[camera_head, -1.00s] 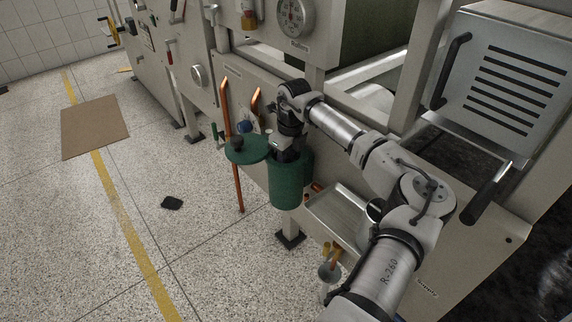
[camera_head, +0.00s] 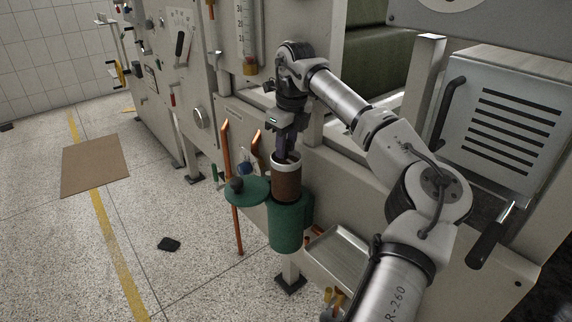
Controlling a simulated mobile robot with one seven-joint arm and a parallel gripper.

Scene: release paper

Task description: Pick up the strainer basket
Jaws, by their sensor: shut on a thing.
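The strainer basket (camera_head: 286,183) is a brown cylinder with a pale rim. It is upright, and its lower end is at or just inside the mouth of the green strainer housing (camera_head: 287,229); I cannot tell which. My gripper (camera_head: 289,155) points down from above and is shut on the basket. Its fingertips reach into the rim, so what exactly they hold is partly hidden. The green round lid (camera_head: 247,190) with a dark knob is swung aside to the left of the housing.
Copper pipes (camera_head: 230,180) stand left of the housing. A metal tray (camera_head: 343,258) is at its lower right. The machine's beige panel (camera_head: 236,118) is close behind. A louvred metal cover (camera_head: 512,115) is at the right. Open floor lies to the left.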

